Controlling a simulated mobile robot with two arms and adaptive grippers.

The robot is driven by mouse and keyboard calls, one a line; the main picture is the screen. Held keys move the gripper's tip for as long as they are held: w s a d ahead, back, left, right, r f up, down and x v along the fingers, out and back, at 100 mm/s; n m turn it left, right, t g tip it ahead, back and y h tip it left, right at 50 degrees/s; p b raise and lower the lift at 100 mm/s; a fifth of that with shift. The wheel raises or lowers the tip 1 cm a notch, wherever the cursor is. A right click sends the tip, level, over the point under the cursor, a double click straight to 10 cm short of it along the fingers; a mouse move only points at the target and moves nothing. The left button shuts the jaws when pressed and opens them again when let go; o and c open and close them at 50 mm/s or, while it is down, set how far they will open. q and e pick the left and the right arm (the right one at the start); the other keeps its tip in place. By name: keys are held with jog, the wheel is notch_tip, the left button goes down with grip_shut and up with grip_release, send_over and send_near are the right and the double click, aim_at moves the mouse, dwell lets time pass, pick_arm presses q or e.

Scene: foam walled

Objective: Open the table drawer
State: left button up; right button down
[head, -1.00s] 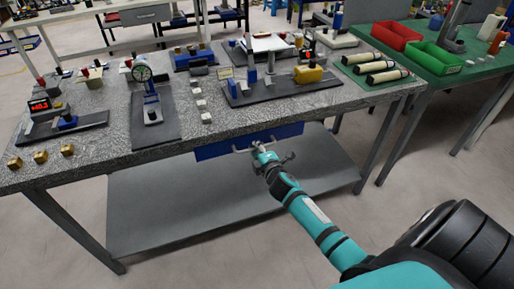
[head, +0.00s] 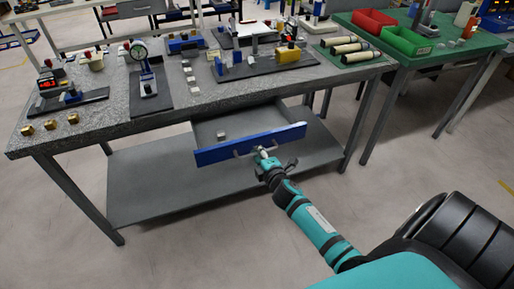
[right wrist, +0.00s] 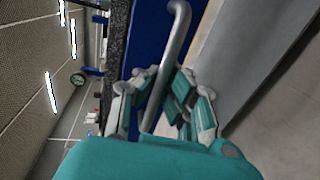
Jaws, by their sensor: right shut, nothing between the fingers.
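The table drawer has a blue front (head: 215,156) and stands pulled out from under the speckled tabletop. Its grey inside (head: 240,122) shows, with a small light block (head: 222,135) in it. The metal bar handle (head: 243,152) is on the front's outer face. My right gripper (head: 264,154) is at the right part of the handle, fingers shut. In the right wrist view, the handle (right wrist: 176,50) runs between the gripper's finger linkages (right wrist: 158,88) in front of the blue front (right wrist: 150,35); a firm hold cannot be seen. My left gripper is not in view.
The table (head: 105,112) carries gauges, fixtures and small blocks. A grey lower shelf (head: 150,195) lies beneath the drawer. A green table (head: 450,48) with red and green bins stands to the right. The floor in front is free.

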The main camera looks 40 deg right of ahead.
jog(key=shift+s, duration=0.3)
jog(key=c, duration=2.1)
grip_release()
jog(key=o, duration=0.7)
jog(key=v, duration=1.2)
